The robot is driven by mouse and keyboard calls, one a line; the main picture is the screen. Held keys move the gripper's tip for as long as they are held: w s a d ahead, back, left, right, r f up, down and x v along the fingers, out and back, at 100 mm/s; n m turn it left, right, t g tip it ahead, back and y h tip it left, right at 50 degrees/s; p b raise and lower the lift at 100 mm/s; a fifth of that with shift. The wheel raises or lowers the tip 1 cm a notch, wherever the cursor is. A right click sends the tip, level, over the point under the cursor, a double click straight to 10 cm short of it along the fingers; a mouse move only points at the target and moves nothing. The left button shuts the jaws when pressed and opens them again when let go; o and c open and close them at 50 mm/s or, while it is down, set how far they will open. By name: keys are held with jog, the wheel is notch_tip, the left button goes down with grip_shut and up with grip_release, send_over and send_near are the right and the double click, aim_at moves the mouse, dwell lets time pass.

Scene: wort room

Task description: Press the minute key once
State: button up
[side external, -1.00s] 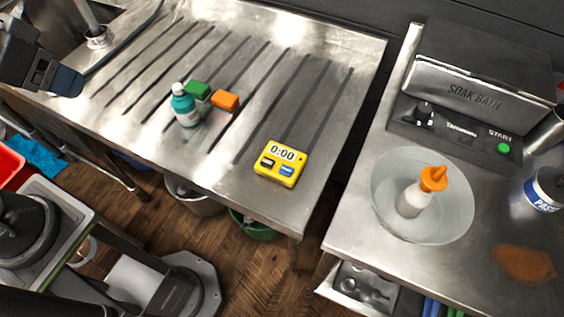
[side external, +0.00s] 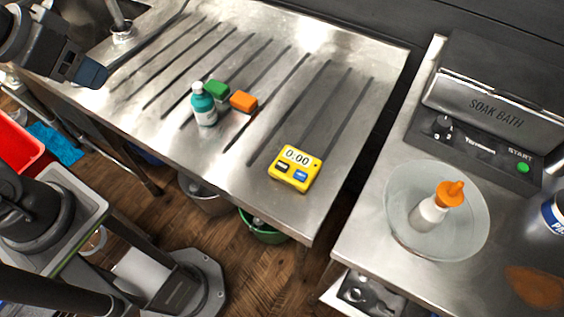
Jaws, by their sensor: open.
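A yellow timer (side external: 295,169) lies on the ribbed steel drainboard (side external: 225,165), near its front right corner. Its display (side external: 297,157) reads 0:00. Below the display are a dark key (side external: 282,167) on the left and a blue key (side external: 300,175) on the right; their labels are too small to read, so I cannot tell which is the minute key. My gripper (side external: 92,73) is open at the upper left, over the left end of the drainboard, far from the timer. It appears empty and touches neither key.
A teal bottle (side external: 204,106), a green block (side external: 216,90) and an orange block (side external: 243,101) stand left of the timer. The drainboard around the timer is clear.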

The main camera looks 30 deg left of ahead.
grip_shut()
dwell(0.3)
dwell(1.1)
